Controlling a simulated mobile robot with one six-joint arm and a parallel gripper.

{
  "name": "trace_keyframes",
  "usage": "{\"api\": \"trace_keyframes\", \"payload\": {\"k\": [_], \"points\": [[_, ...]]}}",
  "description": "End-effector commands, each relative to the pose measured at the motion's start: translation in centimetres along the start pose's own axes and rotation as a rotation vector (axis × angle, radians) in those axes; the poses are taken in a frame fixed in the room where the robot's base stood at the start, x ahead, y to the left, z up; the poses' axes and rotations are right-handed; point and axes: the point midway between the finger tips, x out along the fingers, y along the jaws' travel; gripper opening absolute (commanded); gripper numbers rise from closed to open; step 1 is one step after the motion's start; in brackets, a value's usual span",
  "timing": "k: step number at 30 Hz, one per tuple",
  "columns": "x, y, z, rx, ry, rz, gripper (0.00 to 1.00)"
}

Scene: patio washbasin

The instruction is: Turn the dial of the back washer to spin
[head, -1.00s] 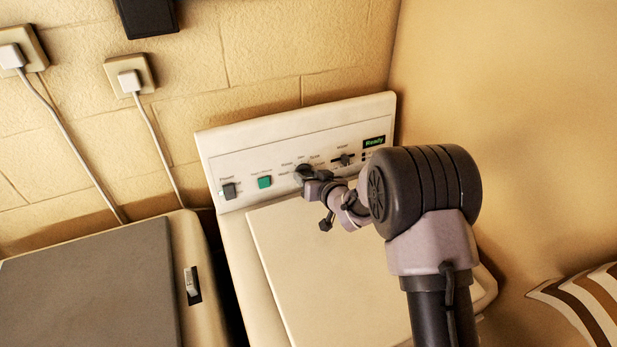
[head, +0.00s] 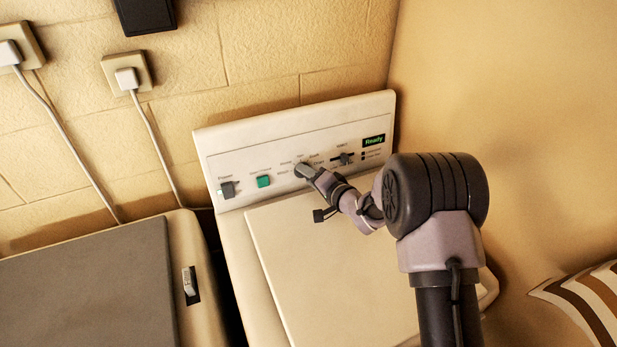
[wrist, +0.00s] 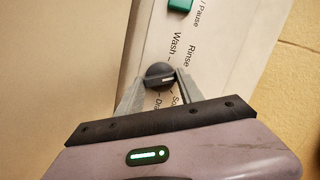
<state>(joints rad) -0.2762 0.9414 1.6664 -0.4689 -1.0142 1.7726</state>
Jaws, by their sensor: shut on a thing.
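The back washer (head: 330,255) has a cream lid and a white control panel (head: 228,160) against the wall. Its black round dial (wrist: 160,75) shows between my two grey fingers in the wrist view, with a pale pointer line towards the right. Printed words around it include "Wash" and "Rinse"; others are partly covered by my fingers. My gripper (wrist: 158,92) is shut on the dial, one finger on each side. In the head view my gripper (head: 308,173) meets the panel near its middle and mostly covers the dial.
The panel also has a power switch (head: 228,189), a green button (head: 263,181), a slider (head: 345,158) and a display reading "Ready" (head: 374,141). A second appliance with a grey lid (head: 90,285) stands at left. A wall closes the right side, with a striped cushion (head: 585,300) below.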

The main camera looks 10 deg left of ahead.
Motion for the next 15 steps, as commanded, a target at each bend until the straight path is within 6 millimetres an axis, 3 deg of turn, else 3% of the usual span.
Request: {"api": "trace_keyframes", "payload": {"k": [15], "points": [[0.04, 0.25, 0.02, 0.364, 0.002, -0.078, 0.03]]}}
